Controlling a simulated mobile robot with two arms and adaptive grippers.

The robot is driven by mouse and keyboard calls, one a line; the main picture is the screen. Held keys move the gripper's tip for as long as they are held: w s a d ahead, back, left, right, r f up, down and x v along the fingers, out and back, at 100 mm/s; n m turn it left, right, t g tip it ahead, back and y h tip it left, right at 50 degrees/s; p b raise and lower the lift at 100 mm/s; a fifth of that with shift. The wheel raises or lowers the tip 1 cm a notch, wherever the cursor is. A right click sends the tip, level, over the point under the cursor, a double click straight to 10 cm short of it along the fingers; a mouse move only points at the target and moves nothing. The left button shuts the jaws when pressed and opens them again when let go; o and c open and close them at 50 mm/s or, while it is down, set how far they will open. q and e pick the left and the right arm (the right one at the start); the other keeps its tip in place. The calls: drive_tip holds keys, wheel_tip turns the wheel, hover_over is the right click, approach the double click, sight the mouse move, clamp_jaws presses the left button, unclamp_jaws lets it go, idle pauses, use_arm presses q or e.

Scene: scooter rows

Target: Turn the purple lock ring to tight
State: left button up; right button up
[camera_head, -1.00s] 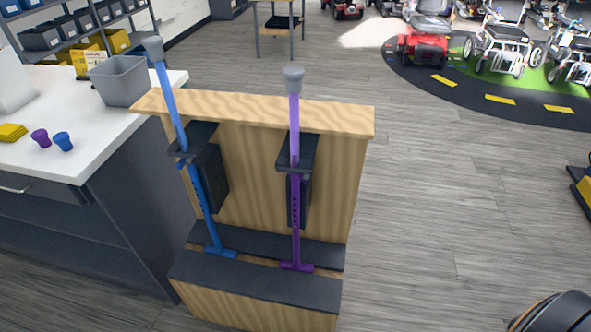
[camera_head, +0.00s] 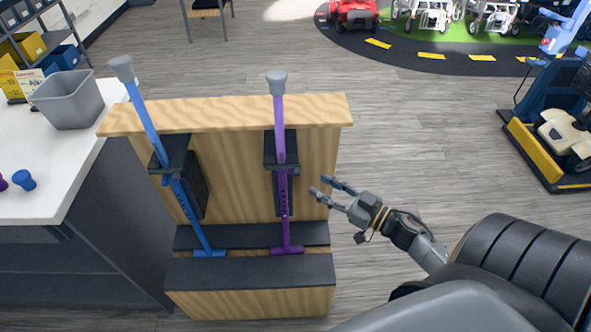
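A purple pole (camera_head: 281,135) with a grey cap stands upright in a black holder on a wooden stand. Its lower part has a row of holes, and its foot is a purple crossbar. A purple collar, perhaps the lock ring, seems to sit just under the holder (camera_head: 283,172); it is too small to tell how it is turned. My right gripper (camera_head: 319,185) is to the right of the pole, apart from it, with its fingers spread and empty. My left gripper is not in view.
A tilted blue pole (camera_head: 146,125) leans in the left holder of the wooden stand (camera_head: 230,112). A white counter (camera_head: 60,165) at left holds a grey bin (camera_head: 70,100) and small blue and purple pieces. Floor to the right is clear up to a blue-yellow platform (camera_head: 532,150).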

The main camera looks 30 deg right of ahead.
drive_tip(key=p+x, duration=0.1)
drive_tip(key=x, duration=0.8)
drive_tip(key=shift+f, duration=0.1)
clamp_jaws()
